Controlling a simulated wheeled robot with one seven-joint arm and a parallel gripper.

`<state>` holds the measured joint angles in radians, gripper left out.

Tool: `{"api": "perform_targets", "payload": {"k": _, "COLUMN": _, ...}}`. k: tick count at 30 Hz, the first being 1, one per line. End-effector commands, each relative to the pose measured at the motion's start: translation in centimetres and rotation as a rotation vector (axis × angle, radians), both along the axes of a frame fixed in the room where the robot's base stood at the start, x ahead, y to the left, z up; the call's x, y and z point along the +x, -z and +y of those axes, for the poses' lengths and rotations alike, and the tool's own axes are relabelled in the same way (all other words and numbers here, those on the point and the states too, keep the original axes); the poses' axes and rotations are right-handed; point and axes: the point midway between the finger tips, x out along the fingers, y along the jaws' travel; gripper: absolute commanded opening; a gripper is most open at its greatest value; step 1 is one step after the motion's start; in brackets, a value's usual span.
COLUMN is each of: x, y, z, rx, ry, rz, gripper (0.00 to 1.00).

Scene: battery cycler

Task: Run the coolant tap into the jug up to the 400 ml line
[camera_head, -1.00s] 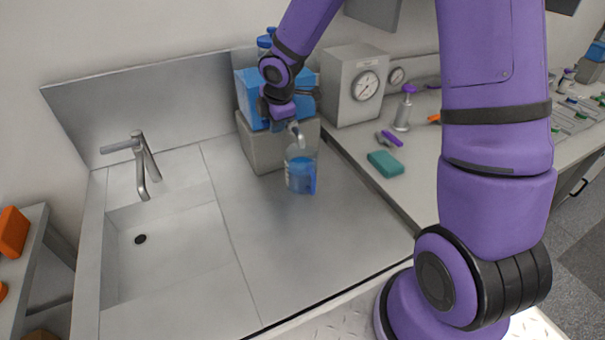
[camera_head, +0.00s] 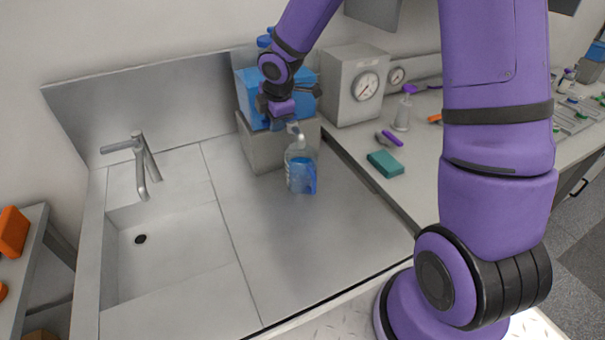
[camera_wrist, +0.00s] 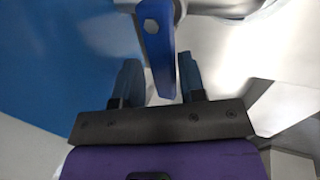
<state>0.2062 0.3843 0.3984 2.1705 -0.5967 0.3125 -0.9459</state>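The clear jug (camera_head: 301,168) stands upright on the steel counter under the tap. It holds blue liquid; its marks are too small to read. The tap spout (camera_head: 293,128) is just above the jug, in front of the blue coolant container (camera_head: 247,92). My gripper (camera_head: 281,118) is at the tap, partly hiding it and the container. In the wrist view, my gripper (camera_wrist: 160,85) has its two fingers apart, with the blue tap lever (camera_wrist: 160,50) between them. Narrow gaps seem to show beside the lever. I cannot make out a stream.
The container sits on a grey block (camera_head: 262,150). A sink (camera_head: 170,245) with a faucet (camera_head: 145,165) is at the left. A gauge box (camera_head: 350,85), a teal block (camera_head: 385,163) and a pump bottle (camera_head: 403,112) stand to the right. The counter before the jug is clear.

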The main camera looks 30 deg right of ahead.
Motion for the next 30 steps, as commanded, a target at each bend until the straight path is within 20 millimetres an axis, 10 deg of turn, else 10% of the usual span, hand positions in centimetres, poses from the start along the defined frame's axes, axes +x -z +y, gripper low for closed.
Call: {"api": "perform_targets", "payload": {"k": 30, "x": -2.2, "y": -6.9, "z": -0.2, "rx": 0.0, "ry": 0.0, "rz": 0.002, "gripper": 0.37}}
